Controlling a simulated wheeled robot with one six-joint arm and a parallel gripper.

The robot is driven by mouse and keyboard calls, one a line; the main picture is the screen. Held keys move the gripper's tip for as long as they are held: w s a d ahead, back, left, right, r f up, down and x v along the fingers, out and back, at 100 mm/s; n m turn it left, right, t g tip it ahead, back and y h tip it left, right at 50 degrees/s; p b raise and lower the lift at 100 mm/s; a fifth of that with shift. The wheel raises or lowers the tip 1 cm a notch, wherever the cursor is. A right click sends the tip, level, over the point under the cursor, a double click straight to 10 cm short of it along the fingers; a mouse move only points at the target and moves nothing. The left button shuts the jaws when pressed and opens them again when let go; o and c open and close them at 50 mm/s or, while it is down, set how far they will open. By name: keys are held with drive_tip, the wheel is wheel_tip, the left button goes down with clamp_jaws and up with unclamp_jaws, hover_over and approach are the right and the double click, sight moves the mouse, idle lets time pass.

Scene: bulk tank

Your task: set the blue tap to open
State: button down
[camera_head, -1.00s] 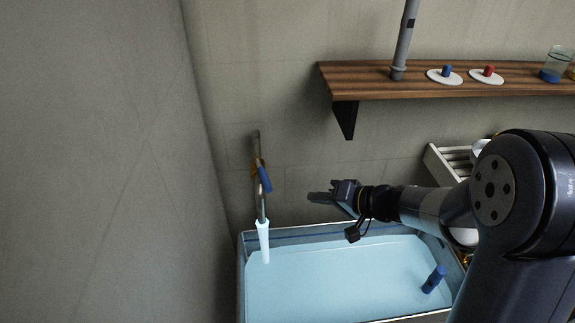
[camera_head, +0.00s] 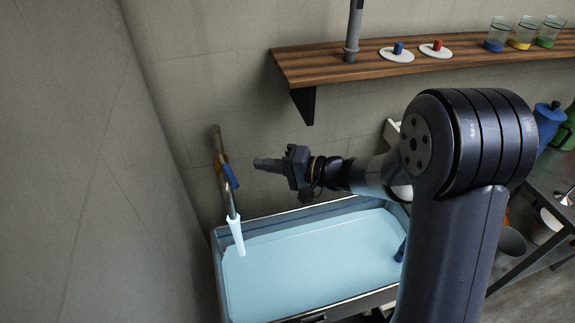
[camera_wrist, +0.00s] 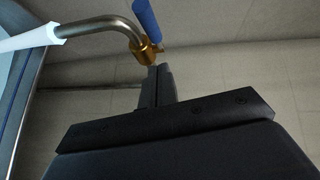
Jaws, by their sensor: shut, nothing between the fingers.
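The tap is a bent metal pipe with a brass body and a blue lever handle (camera_head: 229,176) at the wall above the tank's far left corner. In the wrist view the blue handle (camera_wrist: 147,20) rises from the brass body (camera_wrist: 146,52). A pale stream (camera_head: 236,235) runs from the spout down into the tank; it also shows in the wrist view (camera_wrist: 25,40). My gripper (camera_head: 258,163) is shut and empty, just right of the handle in the head view. In the wrist view its fingertips (camera_wrist: 157,70) are just below the brass body; I cannot tell whether they touch.
The tank (camera_head: 335,209) holds pale blue liquid below the tap. A wooden shelf (camera_head: 330,69) bears blue and red knobs on white discs, a grey pipe and several glass jars. Grey wall stands close left of the tap. A metal table (camera_head: 545,225) stands at the right.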

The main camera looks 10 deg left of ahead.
sight(230, 176)
drive_tip(key=s+a, duration=0.1)
drive_tip(key=s+a+f, duration=0.1)
drive_tip(key=a, duration=0.1)
drive_tip(key=shift+s+a, duration=0.25)
drive_tip(key=shift+r, duration=0.1)
drive_tip(key=shift+s+a+p, duration=0.55)
drive_tip(key=shift+s+p, duration=0.1)
drive_tip(key=shift+p, duration=0.15)
